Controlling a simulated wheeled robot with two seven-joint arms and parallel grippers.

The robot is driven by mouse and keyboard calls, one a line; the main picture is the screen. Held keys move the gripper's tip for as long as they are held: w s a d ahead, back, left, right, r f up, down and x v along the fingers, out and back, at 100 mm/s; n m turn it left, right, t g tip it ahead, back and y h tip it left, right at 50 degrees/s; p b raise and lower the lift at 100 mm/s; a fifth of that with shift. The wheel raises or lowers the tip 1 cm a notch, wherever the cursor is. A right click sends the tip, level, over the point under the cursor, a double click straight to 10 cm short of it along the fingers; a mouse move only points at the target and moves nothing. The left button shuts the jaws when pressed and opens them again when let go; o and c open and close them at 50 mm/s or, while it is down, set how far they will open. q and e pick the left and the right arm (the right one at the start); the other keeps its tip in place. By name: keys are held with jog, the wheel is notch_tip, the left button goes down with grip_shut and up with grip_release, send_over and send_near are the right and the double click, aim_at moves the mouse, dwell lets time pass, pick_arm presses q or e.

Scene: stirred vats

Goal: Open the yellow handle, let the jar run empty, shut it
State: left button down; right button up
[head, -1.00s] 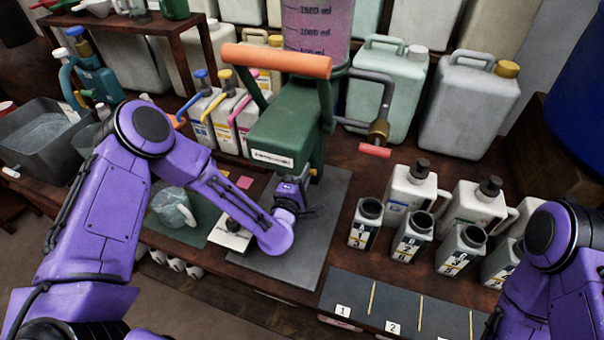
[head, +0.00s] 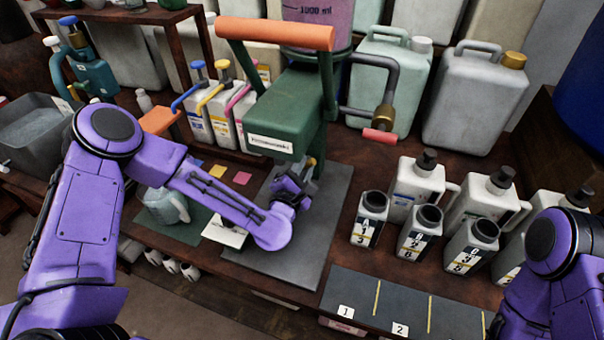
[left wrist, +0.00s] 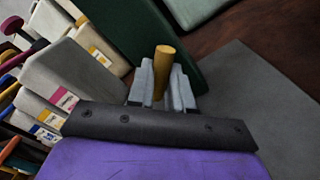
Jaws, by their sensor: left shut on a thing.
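The yellow handle (left wrist: 163,62) stands between my left gripper's grey fingers in the left wrist view. In the head view only a small bit of yellow shows at my left gripper (head: 308,178), under the front of the green stand (head: 290,105). My left gripper is shut on the handle. The jar (head: 318,12), with ml marks and pink-purple contents, sits on top of the stand; its upper part is out of the picture, so its level is hidden. My right arm shows at the lower right, but its gripper is out of view.
An orange-topped bar (head: 275,33) and a grey crank (head: 388,100) flank the stand. A clear pitcher (head: 165,205) stands on a dark green mat to the left. Several white bottles with dark necks stand at the right. The grey mat (head: 290,245) has bare room in front.

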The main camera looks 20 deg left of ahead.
pick_arm(q)
jog(key=n+b, duration=0.4)
jog(key=n, duration=0.1)
jog(key=shift+f+b, duration=0.25)
jog(key=shift+b, duration=0.1)
jog(key=shift+r+n+b, duration=0.2)
jog(key=shift+n+b, duration=1.3)
jog(key=shift+n, duration=0.5)
jog(key=c, duration=1)
grip_release()
jog(key=shift+o, duration=0.2)
